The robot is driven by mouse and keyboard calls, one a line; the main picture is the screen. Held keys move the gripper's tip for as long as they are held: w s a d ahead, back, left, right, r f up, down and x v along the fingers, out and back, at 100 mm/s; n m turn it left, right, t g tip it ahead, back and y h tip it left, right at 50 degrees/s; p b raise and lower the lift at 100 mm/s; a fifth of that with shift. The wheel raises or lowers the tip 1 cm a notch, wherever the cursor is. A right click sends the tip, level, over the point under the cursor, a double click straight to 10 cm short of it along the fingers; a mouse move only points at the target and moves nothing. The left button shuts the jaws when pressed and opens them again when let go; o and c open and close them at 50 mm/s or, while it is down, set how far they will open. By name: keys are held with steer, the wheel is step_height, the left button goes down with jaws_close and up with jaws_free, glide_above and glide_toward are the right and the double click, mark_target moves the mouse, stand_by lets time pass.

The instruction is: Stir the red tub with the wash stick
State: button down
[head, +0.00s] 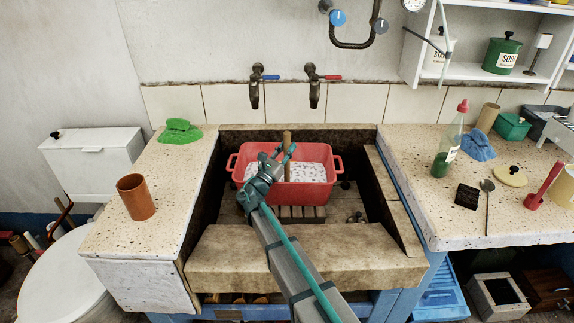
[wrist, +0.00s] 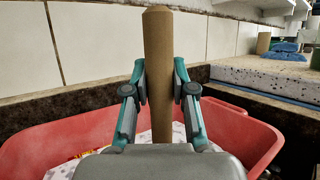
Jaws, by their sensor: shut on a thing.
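The red tub (head: 307,194) sits in the stone trough on a wooden slatted rack, with white, speckled contents (head: 306,172). It also shows in the wrist view (wrist: 235,125), below my gripper. The wash stick (head: 287,143) is a plain wooden rod standing about upright over the tub. In the wrist view the wash stick (wrist: 158,45) rises between my fingers. My gripper (head: 277,161) is shut on the stick, above the tub's near left part; it also shows in the wrist view (wrist: 160,85). The stick's lower end is hidden by my gripper.
The trough's stone front edge (head: 300,255) lies under my arm. Two taps (head: 256,88) hang over the back. The left ledge holds a brown cup (head: 136,197) and green cloth (head: 179,132). The right counter holds a green bottle (head: 446,150), blue cloth (head: 477,146) and other small things.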

steer(key=shift+r, duration=0.15)
steer(key=shift+r+p, duration=4.05)
steer(key=shift+r, duration=3.5)
